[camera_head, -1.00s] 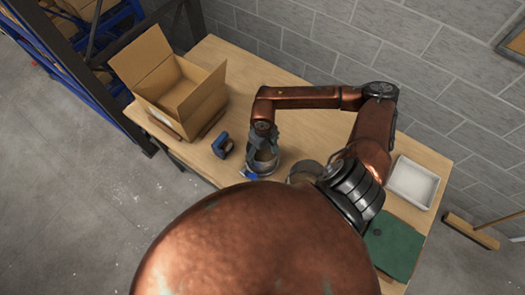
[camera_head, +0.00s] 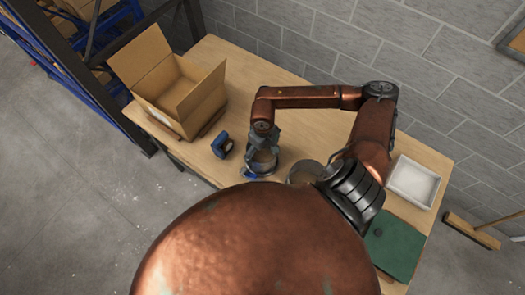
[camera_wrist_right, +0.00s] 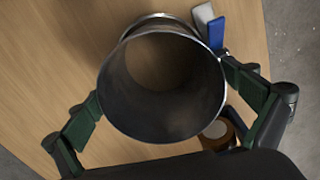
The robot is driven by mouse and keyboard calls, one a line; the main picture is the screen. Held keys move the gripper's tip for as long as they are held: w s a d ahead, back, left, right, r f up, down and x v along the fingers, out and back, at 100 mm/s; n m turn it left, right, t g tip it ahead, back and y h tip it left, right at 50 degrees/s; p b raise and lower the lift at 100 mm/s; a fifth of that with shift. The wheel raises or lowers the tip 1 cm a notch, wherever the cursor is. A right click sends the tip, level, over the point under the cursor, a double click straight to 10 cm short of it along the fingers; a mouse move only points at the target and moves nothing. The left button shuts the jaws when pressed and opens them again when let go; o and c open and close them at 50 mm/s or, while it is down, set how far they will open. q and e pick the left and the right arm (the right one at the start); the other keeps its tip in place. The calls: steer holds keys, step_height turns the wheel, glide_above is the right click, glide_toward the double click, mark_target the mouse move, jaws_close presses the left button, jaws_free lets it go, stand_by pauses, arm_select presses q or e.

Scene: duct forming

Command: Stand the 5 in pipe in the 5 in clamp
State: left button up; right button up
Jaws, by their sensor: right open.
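The 5 in pipe (camera_head: 263,160), a grey metal cylinder, stands upright on the table below my right gripper (camera_head: 264,139). In the right wrist view I look down into the open mouth of the pipe (camera_wrist_right: 160,100). My right gripper (camera_wrist_right: 163,92) is open, with one finger on each side of the pipe; I cannot tell whether they touch it. A blue and white handle part (camera_wrist_right: 214,30), likely of the 5 in clamp, shows beside the pipe's lower end, also as blue in the head view (camera_head: 250,175). How the pipe sits in the clamp is mostly hidden. My left gripper is not in view.
A blue tool with a brown roll (camera_head: 222,146) lies left of the pipe. An open cardboard box (camera_head: 178,88) stands at the left. Another round metal piece (camera_head: 303,173) is partly hidden by my arm. A white tray (camera_head: 413,181) and green sheet (camera_head: 393,245) lie at the right.

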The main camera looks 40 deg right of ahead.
step_height(320, 180, up, 12)
stand_by(0.4)
steer(key=shift+a, duration=0.1)
stand_by(0.5)
